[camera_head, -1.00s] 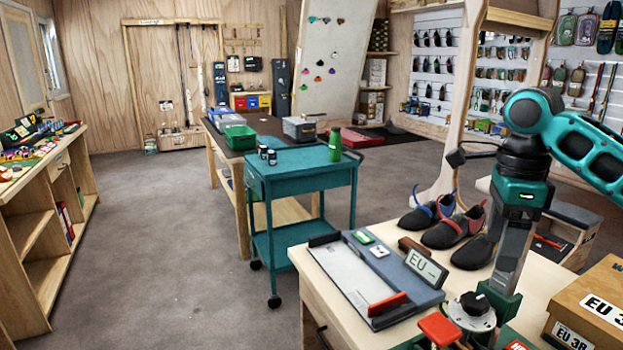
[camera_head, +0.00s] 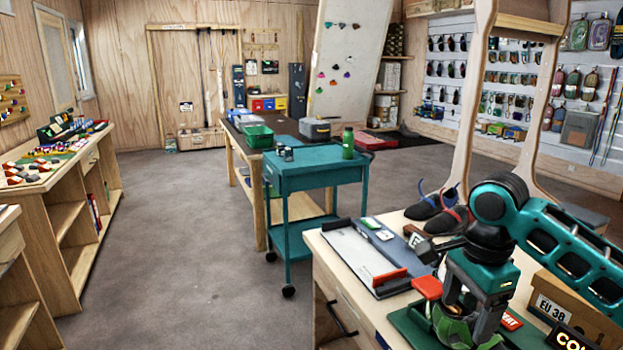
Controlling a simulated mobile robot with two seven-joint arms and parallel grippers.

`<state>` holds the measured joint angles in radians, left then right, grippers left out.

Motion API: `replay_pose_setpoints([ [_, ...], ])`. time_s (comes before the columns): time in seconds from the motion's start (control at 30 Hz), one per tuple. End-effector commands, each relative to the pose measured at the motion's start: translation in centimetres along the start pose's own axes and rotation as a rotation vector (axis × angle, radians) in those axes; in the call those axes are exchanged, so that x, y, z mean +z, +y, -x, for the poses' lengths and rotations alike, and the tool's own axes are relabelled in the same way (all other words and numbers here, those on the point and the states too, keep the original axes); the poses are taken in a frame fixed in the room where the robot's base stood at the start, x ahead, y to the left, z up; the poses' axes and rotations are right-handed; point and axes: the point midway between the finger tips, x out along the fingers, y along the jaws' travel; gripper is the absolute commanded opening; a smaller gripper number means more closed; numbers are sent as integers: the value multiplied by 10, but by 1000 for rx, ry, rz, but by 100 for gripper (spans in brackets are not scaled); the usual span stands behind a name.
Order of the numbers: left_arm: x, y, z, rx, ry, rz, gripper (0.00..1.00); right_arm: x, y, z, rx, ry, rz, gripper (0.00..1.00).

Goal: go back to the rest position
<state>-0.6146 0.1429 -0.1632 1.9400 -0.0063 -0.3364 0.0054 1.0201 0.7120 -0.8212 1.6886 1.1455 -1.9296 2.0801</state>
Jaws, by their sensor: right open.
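My right arm comes in from the right edge, bent down over the wooden workbench (camera_head: 345,290). Its teal and dark gripper (camera_head: 464,322) hangs at the bench's lower right with its fingers apart. A green object (camera_head: 449,328) shows between or behind the fingers; I cannot tell whether they touch it. My left gripper is not in view.
A measuring board (camera_head: 360,256), dark shoes (camera_head: 447,219), a red block (camera_head: 427,287) and a shoe box (camera_head: 575,310) are on or by the bench. A teal cart (camera_head: 318,178) stands behind it. Grey floor (camera_head: 190,240) lies open to the left.

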Motion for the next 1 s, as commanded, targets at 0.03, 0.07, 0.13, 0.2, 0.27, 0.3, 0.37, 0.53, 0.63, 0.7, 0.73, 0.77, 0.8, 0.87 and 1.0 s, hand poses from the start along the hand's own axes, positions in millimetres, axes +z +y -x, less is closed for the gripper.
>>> replay_pose_setpoints([
  [0.03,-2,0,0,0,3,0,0,17,6,-20,-4,-16,106,75],
  [0.07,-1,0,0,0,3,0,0,25,8,-30,-15,-23,168,75],
  [0.13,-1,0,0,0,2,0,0,46,16,-52,-42,-40,318,75],
  [0.2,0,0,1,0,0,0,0,64,25,-71,-77,-56,457,75],
  [0.27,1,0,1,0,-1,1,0,79,35,-85,-109,-69,569,75],
  [0.3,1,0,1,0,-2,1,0,89,41,-94,-133,-77,639,75],
  [0.37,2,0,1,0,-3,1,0,102,52,-106,-169,-85,738,75],
  [0.53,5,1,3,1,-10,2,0,127,84,-131,-270,-77,975,75],
  [0.63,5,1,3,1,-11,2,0,134,106,-142,-317,-50,1088,75],
  [0.7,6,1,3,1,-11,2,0,136,122,-147,-341,-20,1158,75],
  [0.73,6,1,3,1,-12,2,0,135,130,-150,-346,-5,1187,75],
  [0.77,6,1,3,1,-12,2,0,134,137,-152,-350,11,1213,75],
  [0.8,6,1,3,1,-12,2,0,132,147,-154,-350,35,1247,75],
  [0.87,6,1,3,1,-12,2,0,128,161,-157,-344,70,1293,75],
  [1.0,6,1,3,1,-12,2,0,114,193,-160,-301,145,1386,75],
])
